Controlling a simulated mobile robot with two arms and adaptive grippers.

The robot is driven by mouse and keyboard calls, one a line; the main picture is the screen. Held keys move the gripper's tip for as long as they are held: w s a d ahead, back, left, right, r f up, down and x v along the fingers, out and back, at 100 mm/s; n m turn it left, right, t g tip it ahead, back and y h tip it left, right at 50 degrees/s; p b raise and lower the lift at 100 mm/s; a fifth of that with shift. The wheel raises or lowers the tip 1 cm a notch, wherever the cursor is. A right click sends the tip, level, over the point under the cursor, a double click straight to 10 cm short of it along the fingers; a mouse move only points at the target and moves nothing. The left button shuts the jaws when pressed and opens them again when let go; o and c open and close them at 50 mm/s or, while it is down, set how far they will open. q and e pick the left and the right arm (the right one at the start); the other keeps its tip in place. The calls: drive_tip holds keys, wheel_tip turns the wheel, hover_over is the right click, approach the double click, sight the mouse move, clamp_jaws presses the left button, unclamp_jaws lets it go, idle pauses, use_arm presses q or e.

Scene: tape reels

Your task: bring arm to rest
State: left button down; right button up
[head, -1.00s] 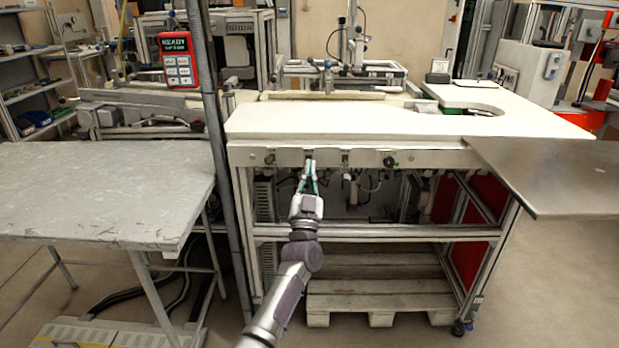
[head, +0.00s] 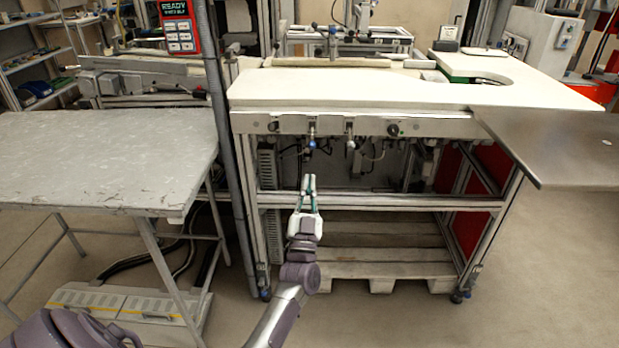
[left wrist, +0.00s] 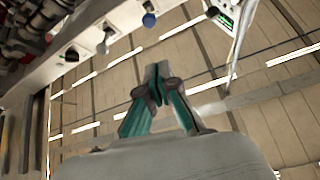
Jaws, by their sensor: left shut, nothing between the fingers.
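My left gripper (head: 308,182) is in front of the white-topped workbench, below the front rail and near the lower crossbar in the picture. Its two teal-and-grey fingers are together with nothing between them. In the left wrist view the closed fingertips (left wrist: 157,72) point up the picture, toward a background of pale panels and light strips. My arm runs down from the gripper to the bottom edge of the head view. A purple part of my own arm shows at the bottom left. My right gripper is not in view.
The workbench's white top (head: 370,88) has a front rail with knobs (head: 312,138). A grey table (head: 100,150) stands left, a metal plate (head: 560,150) juts out right. A pole (head: 228,150) stands between table and bench. A wooden pallet (head: 375,255) lies underneath.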

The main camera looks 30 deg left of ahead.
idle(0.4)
